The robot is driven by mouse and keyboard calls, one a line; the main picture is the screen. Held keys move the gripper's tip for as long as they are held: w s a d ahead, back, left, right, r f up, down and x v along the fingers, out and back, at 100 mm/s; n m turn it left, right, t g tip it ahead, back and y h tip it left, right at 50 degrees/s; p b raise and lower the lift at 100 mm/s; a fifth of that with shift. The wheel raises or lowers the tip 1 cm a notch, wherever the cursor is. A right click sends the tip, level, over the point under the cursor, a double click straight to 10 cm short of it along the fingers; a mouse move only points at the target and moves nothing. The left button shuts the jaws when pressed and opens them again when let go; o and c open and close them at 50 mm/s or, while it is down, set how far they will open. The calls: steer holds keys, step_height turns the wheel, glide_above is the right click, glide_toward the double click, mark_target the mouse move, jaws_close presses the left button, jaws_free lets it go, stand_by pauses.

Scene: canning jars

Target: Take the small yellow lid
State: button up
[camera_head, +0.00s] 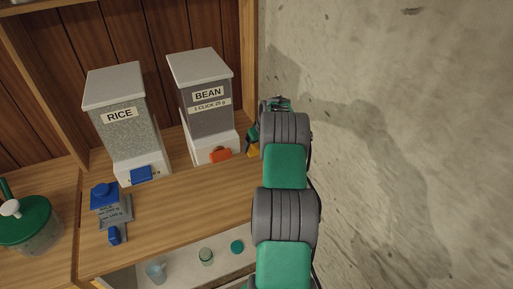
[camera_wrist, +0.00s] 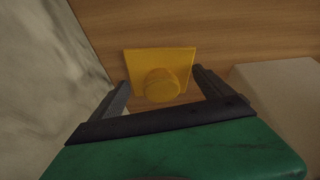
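A small yellow lid (camera_wrist: 161,65) shows in the wrist view as a flat square plate with a round knob (camera_wrist: 161,86). It is on the wooden surface. My gripper (camera_wrist: 158,87) is open, with one dark finger on each side of the knob, and I see gaps between the fingers and the knob. In the head view only a bit of yellow (camera_head: 252,148) shows beside my arm, to the right of the bean dispenser. My gripper is mostly hidden behind my arm there.
The bean dispenser (camera_head: 208,115) stands just left of my arm, with the rice dispenser (camera_head: 125,135) further left. A concrete wall (camera_head: 400,120) is close on the right. The counter's front middle (camera_head: 185,215) is clear.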

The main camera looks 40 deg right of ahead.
steer(key=c, duration=0.7)
steer(key=shift+o, duration=0.2)
